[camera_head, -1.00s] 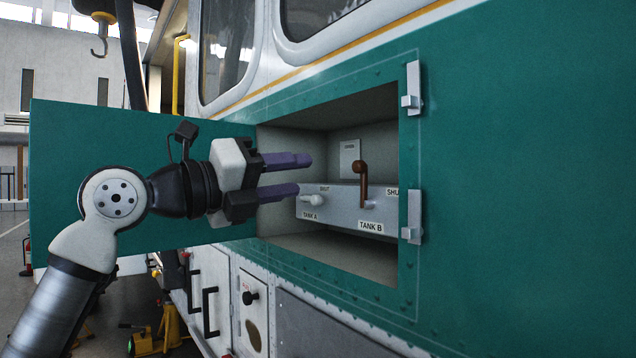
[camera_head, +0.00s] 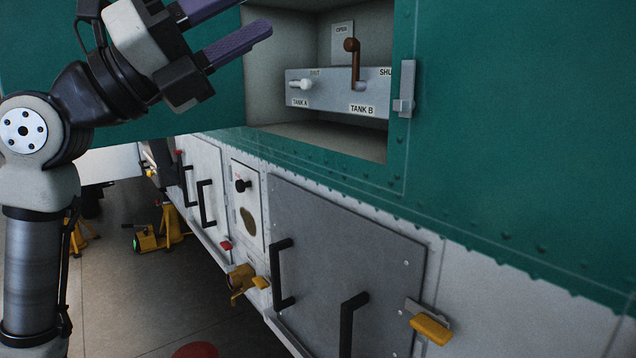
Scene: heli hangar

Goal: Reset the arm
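My gripper (camera_head: 228,28) is at the upper left, outside the open compartment in the green helicopter side. Its two purple fingers are spread apart with nothing between them; the upper one is cut by the picture's top edge. Inside the compartment (camera_head: 320,132) is a grey valve panel (camera_head: 325,92) marked TANK A and TANK B. A brown lever (camera_head: 354,62) at TANK B stands upright beside the OPEN plate (camera_head: 342,30). A white lever (camera_head: 302,84) at TANK A lies sideways near a SHUT label. My gripper touches neither lever.
The open green door (camera_head: 215,105) is behind my gripper. Below are a grey hatch (camera_head: 345,245) with black handles, a yellow latch (camera_head: 430,328) and a yellow-brown valve (camera_head: 240,280). Yellow jacks (camera_head: 160,232) stand on the floor at left. A metal latch (camera_head: 405,88) edges the compartment.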

